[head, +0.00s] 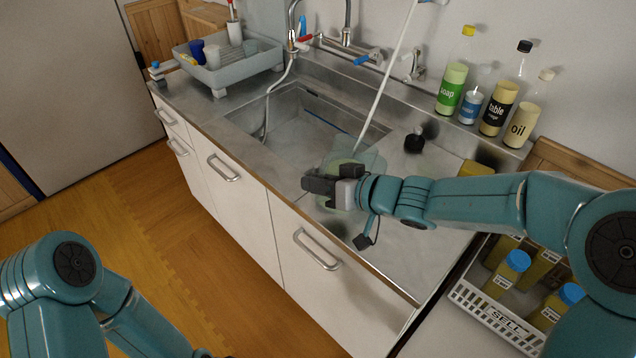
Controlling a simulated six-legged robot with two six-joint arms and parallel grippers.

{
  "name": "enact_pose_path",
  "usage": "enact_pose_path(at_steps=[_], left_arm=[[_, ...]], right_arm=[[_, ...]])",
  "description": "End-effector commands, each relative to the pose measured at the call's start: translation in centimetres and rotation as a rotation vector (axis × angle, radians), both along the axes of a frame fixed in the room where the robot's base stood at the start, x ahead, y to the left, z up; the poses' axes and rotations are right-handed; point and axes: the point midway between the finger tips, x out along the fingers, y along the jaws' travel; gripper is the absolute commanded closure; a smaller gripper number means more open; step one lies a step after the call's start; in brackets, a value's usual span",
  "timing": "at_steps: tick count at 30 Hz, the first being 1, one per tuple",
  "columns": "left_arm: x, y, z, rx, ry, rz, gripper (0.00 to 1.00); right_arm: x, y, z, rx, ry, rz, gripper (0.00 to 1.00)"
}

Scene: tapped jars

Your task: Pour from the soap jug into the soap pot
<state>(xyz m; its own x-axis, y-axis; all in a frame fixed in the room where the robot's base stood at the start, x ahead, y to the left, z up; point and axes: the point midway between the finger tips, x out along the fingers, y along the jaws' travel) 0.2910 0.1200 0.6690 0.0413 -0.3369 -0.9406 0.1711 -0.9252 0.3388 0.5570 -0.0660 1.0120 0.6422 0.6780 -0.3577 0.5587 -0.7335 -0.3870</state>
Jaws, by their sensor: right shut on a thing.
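The gripper's dark fingers and wrist hide much of the jug. I cannot make out a separate soap pot; it may be hidden behind the gripper. A bottle with a green "Soap" label (451,89) stands against the wall. My left arm shows at the lower left, but its gripper is out of view.
The sink basin (298,122) lies left of the jug, with a grey dish rack (222,70) beyond. A black-topped item (414,141) stands on the counter. Oil and table bottles (498,108) line the wall. A white "SELL" crate (502,325) holds blue-capped bottles.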

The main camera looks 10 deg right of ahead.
Motion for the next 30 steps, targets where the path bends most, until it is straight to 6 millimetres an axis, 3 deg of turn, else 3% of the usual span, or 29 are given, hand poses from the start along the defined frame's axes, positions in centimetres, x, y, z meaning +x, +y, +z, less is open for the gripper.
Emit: enact_pose_path(at_steps=[1,3,24,30], left_arm=[[0.0,0.0,-1.0,0.000,0.000,0.000,0.57],[0.0,0.0,0.8,0.000,0.001,0.000,0.57],[0.0,0.0,7.3,0.000,0.000,0.000,0.57],[0.0,0.0,6.7,0.000,0.000,0.000,0.57]], right_arm=[[0.0,0.0,-0.6,0.001,-0.006,0.002,1.00],[0.1,0.0,0.8,0.018,0.008,0.001,1.00],[0.4,-0.2,5.1,0.231,0.174,0.003,1.00],[0.3,-0.2,4.6,0.229,0.173,0.004,1.00]])
